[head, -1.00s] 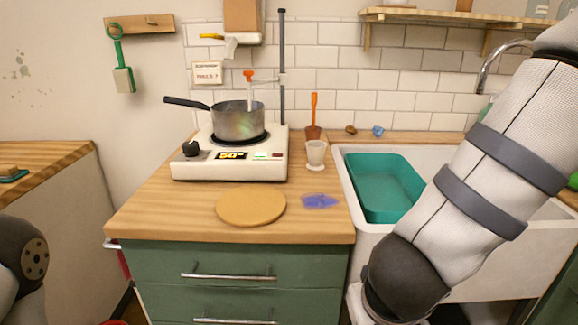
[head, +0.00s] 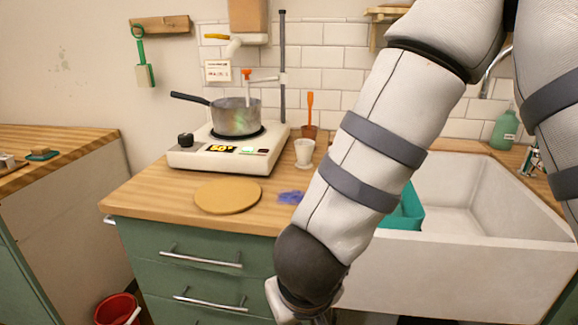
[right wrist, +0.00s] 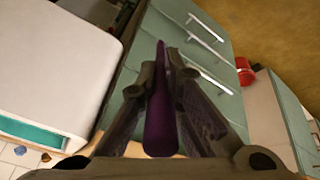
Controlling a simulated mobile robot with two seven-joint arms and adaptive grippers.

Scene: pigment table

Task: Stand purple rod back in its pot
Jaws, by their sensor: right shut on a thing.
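A dark purple rod (right wrist: 160,112) is held between the fingers of my right gripper (right wrist: 165,75) in the right wrist view. The rod runs lengthwise up the picture, in front of green drawers. In the head view my right arm hangs across the counter's front right corner, and its gripper is mostly cut off at the bottom edge. A steel saucepan (head: 236,118) sits on the hot plate. I cannot tell which is the rod's pot. My left gripper is out of view.
The white hot plate (head: 217,157) stands at the back of the wooden counter (head: 150,198). A round board (head: 227,196) and a blue-purple patch (head: 290,197) lie in front. A white sink (head: 470,240) with a teal basin is at right, and a red bucket (head: 117,309) on the floor.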

